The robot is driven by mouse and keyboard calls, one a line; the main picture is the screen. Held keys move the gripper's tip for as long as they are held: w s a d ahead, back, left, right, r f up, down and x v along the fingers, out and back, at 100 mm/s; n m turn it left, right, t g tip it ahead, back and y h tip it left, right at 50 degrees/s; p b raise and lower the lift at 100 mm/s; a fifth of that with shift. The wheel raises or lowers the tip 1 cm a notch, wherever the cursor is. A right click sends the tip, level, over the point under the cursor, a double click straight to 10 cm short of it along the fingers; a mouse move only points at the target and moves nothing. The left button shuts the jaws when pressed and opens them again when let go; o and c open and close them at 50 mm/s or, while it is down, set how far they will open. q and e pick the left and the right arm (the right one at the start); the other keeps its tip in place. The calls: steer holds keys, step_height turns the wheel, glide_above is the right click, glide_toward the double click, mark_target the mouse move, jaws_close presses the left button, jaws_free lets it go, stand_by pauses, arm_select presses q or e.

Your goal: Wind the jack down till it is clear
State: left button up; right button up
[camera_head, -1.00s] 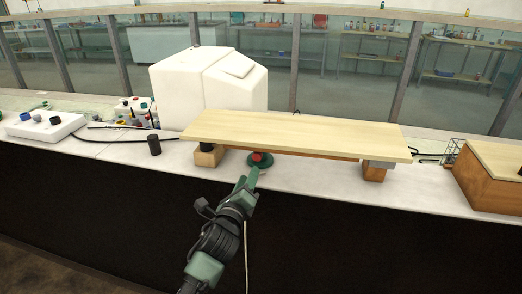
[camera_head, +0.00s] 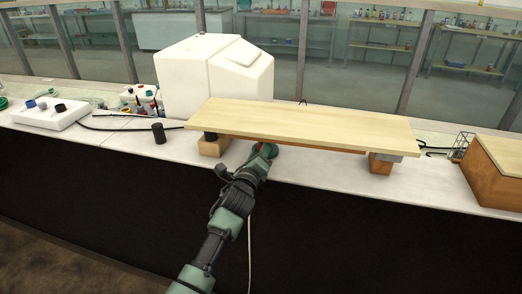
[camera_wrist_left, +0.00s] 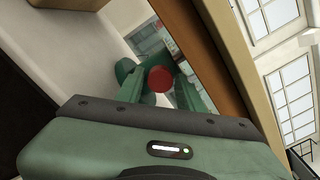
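The jack (camera_head: 270,148), green with a red part, stands under the pale wooden board (camera_head: 305,125), near its left end. The board rests over a wooden block (camera_head: 212,147) at the left and another (camera_head: 381,165) at the right. My left gripper (camera_head: 262,153) is at the jack, partly covering it. In the left wrist view the red round knob (camera_wrist_left: 160,79) shows between the two green fingers, which stand apart; I cannot tell whether they touch it. The gap between jack top and board is hidden. My right gripper is not in view.
A white tank (camera_head: 210,78) stands behind the board's left end. A black cylinder (camera_head: 159,133) and a white box with knobs (camera_head: 50,111) are to the left. A wooden box (camera_head: 497,172) stands at the right. The bench front edge runs below the board.

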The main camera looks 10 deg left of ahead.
arm_select(q)
jaws_close()
steer(key=shift+n, duration=0.3)
steer(key=shift+n, duration=0.3)
steer(key=n, duration=1.1)
steer(key=n+p, duration=0.1)
steer(key=n, duration=0.6)
steer(key=shift+r+n, duration=0.1)
steer(key=shift+n, duration=0.2)
steer(key=n+p, duration=0.1)
steer(key=n, duration=0.4)
steer(key=shift+n, duration=0.4)
